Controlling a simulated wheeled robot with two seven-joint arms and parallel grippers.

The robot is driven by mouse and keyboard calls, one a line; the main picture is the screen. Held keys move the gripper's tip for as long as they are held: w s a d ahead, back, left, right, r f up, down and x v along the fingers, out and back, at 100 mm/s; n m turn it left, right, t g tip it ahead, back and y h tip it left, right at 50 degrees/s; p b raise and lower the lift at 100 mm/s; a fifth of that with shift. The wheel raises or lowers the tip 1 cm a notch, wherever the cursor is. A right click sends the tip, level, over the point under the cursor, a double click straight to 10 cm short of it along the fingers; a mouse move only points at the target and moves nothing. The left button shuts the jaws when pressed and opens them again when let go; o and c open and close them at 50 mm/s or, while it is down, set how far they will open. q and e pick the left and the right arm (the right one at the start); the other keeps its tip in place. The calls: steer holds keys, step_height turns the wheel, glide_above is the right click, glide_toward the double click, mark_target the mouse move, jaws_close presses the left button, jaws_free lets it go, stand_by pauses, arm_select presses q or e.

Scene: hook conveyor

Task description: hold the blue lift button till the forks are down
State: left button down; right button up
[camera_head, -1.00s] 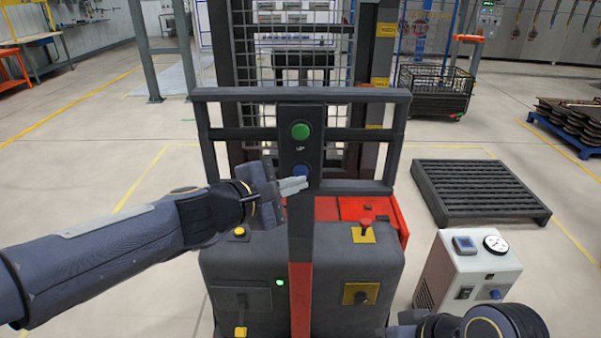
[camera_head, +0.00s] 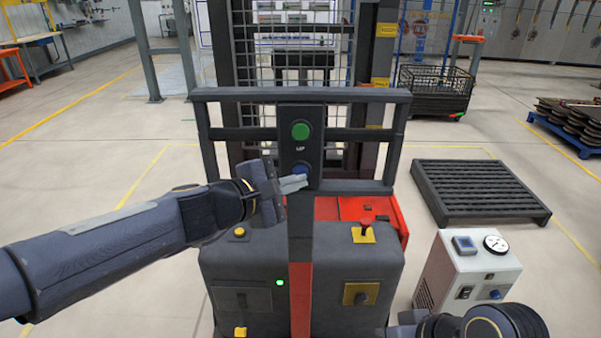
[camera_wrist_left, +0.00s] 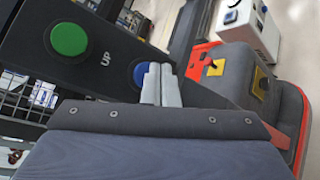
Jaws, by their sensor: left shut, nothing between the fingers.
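The blue button (camera_head: 300,169) sits low on the dark control panel of the lift truck, below the green UP button (camera_head: 300,131). My left gripper (camera_head: 305,180) is shut and empty, with its fingertips at the blue button's lower edge. In the left wrist view, the shut fingers (camera_wrist_left: 161,84) overlap the right side of the blue button (camera_wrist_left: 140,74); whether it is pressed in I cannot tell. The forks are hidden behind the truck's mast and panel. Of my right arm, only a part shows at the bottom right; its fingers are out of frame.
The truck's grey body (camera_head: 300,262) carries a red knob (camera_head: 365,223) on a yellow plate. A white box with a gauge (camera_head: 468,270) stands at the right. Behind it lies a dark slatted pallet (camera_head: 478,190). A wire crate (camera_head: 436,88) stands farther back. The floor at left is open.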

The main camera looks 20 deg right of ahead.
arm_select(q)
steer(key=shift+w+d, duration=0.15)
steer(key=shift+w, duration=0.4)
stand_by(2.3)
steer(key=shift+s, duration=0.15)
stand_by(1.4)
steer(key=shift+s+a+b, duration=0.2)
steer(key=shift+s+b, duration=0.15)
steer(key=shift+s, duration=0.35)
steer(key=shift+s+a+b, duration=0.25)
steer(key=shift+s, duration=0.55)
steer(key=shift+s+a+b, duration=0.2)
steer(key=shift+s+b, duration=0.1)
steer(key=shift+s, duration=0.55)
steer(key=shift+s+a+b, duration=0.25)
steer(key=shift+s, duration=0.55)
